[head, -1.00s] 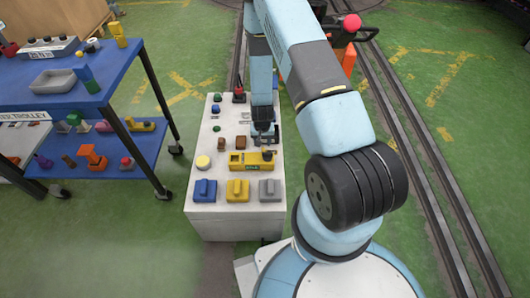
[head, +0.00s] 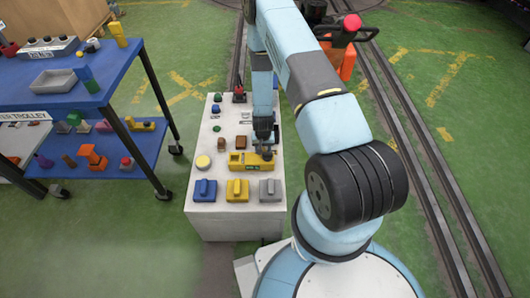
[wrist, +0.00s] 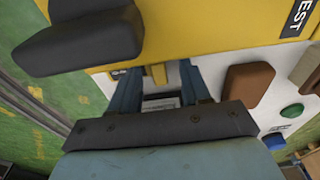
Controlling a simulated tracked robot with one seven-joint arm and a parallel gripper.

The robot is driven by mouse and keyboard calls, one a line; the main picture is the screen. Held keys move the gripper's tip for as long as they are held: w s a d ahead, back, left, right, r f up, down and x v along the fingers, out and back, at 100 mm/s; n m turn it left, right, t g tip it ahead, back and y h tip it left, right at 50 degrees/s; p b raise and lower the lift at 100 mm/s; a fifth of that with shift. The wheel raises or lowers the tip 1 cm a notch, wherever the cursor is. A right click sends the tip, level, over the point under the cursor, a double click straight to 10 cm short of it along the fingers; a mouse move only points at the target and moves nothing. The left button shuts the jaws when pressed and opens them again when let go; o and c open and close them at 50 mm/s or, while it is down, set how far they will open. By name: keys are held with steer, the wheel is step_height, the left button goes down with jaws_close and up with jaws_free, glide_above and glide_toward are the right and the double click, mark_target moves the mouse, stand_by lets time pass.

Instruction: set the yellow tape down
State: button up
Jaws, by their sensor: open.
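My gripper (head: 265,145) is over the right side of the console, just behind the yellow box and apart from the disc. In the wrist view my two blue fingers (wrist: 158,75) are spread with nothing clearly held between them. A small yellow part shows between their tips beside the yellow box (wrist: 215,30). The disc is not visible in the wrist view. The fingertips are too small to make out in the head view.
Blue (head: 205,190), yellow (head: 237,189) and grey (head: 269,189) switch blocks line the console's front. A brown block (wrist: 247,85) and a green button (wrist: 292,110) are close by. A blue trolley (head: 30,95) stands left. Rails run right.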

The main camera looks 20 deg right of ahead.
steer(key=shift+c, duration=0.3)
jaws_close()
